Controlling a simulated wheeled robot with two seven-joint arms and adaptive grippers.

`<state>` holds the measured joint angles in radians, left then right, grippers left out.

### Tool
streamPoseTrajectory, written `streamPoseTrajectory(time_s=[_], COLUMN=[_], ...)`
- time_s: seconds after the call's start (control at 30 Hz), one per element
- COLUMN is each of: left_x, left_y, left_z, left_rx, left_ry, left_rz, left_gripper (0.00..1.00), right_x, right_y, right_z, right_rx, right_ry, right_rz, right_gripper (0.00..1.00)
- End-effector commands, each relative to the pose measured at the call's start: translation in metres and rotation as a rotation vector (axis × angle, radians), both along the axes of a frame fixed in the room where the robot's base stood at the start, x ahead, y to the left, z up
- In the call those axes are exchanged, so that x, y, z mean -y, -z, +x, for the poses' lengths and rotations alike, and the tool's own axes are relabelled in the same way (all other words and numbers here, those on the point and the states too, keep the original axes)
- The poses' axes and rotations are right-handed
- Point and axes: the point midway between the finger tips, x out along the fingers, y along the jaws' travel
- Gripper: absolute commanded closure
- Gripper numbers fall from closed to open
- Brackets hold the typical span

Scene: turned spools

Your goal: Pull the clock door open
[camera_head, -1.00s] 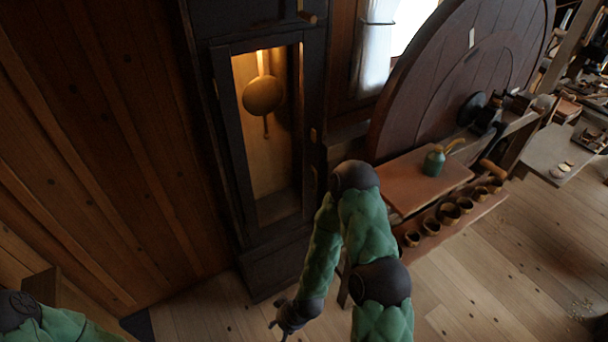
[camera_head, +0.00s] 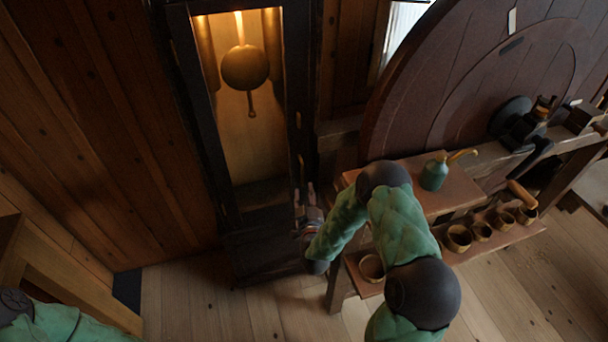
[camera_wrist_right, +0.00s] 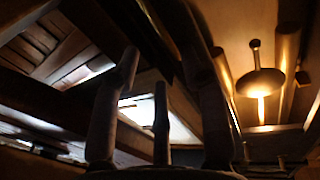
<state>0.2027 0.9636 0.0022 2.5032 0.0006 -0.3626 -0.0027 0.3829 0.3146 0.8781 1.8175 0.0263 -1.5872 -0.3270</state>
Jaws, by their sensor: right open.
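The tall dark clock stands against the wood wall, and its door (camera_head: 185,90) is a narrow dark frame around a lit window. It looks closed in the head view. The round brass pendulum (camera_head: 245,68) hangs behind it and also shows in the right wrist view (camera_wrist_right: 260,82). The fingers stand dark in the wrist view (camera_wrist_right: 160,100). My left gripper is out of view.
A workbench (camera_head: 440,195) with a green oil can (camera_head: 434,174) and several small wooden cups (camera_head: 459,238) stands right of the clock, close to my right arm. A large wooden wheel (camera_head: 450,90) rises behind it. Floor (camera_head: 190,300) is clear before the clock.

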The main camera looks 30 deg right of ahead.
Motion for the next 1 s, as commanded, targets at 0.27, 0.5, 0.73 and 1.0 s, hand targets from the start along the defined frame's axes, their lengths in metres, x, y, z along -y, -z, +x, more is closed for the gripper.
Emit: streamPoseTrajectory(time_s=[0.27,0.5,0.73,1.0], left_x=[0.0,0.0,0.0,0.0], left_y=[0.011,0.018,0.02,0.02], left_z=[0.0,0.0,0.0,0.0], left_rx=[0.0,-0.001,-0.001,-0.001], left_ry=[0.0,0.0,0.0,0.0], left_rz=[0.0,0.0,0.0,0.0], left_gripper=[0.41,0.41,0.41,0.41], right_x=[0.02,0.034,0.039,0.039], right_y=[0.002,0.002,0.001,0.001], right_z=[0.044,0.075,0.086,0.086], right_rx=[0.001,-0.001,-0.002,-0.002], right_ry=[0.0,-0.002,-0.002,-0.002], right_rz=[0.0,0.003,0.003,0.003], right_gripper=[0.56,0.56,0.56,0.62])
